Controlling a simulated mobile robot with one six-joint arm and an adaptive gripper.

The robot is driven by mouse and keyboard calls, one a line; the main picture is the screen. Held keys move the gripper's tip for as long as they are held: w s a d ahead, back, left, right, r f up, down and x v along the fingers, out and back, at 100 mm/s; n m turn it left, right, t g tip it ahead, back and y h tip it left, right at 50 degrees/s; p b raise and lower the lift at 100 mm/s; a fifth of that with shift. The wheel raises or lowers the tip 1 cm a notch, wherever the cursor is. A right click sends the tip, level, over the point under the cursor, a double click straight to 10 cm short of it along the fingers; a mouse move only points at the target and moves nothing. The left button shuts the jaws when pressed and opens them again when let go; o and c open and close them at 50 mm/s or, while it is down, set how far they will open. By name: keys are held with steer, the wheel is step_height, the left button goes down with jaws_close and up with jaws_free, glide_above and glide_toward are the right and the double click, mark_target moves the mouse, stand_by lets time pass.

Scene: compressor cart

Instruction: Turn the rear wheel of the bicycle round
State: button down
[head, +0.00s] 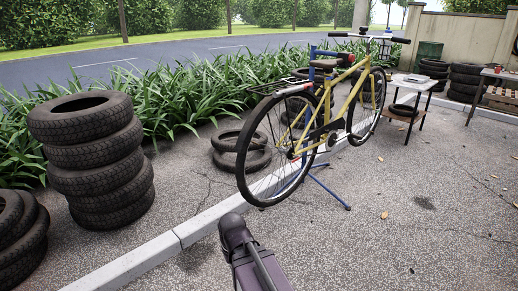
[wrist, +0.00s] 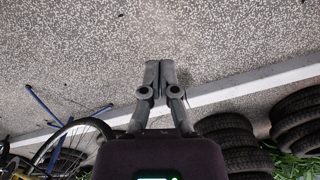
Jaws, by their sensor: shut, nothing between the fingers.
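The yellow bicycle (head: 343,80) is held up on a blue repair stand (head: 331,193) at the kerb in the head view. Its rear wheel (head: 243,172) faces me, with a black tyre, thin spokes and a rack above it. The tyre hangs clear of the ground. In the wrist view the rear wheel (wrist: 84,124) shows in part at the lower left, cut off by the frame edge. My gripper (wrist: 160,66) is shut and empty over paving, apart from the wheel. In the head view my arm reaches up from the bottom edge, in front of the wheel; the fingertips are not clear there.
A tall tyre stack (head: 95,150) stands at left, with more tyres at the lower left corner. Two tyres (head: 240,158) lie behind the rear wheel. A kerb (head: 150,258) crosses the ground. A small white table (head: 413,82) stands at right. Open paving lies right of the bicycle.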

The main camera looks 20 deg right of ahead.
steer(key=shift+a, duration=0.35)
steer(key=shift+w+a, duration=0.1)
steer(key=w+d+f+n+t+b, duration=0.1)
steer(key=w+d+n+t+b, duration=0.2)
steer(key=w, duration=0.5)
steer(key=w+d+f+n+t+h+b, duration=0.1)
steer(key=w+d+n+t+b, duration=0.2)
steer(key=w, duration=0.4)
steer(key=w+d+f+n+t+b, duration=0.1)
steer(key=w+d+n+t+b, duration=0.2)
steer(key=w, duration=0.5)
steer(key=w+d+r+n+t+h+b, duration=0.4)
steer(key=w+d+r+n+t+b, duration=0.6)
steer(key=n+t, duration=0.4)
steer(key=d+r+b, duration=0.1)
steer(key=d, duration=0.1)
steer(key=shift+d+t, duration=0.3)
steer(key=shift+t, duration=0.1)
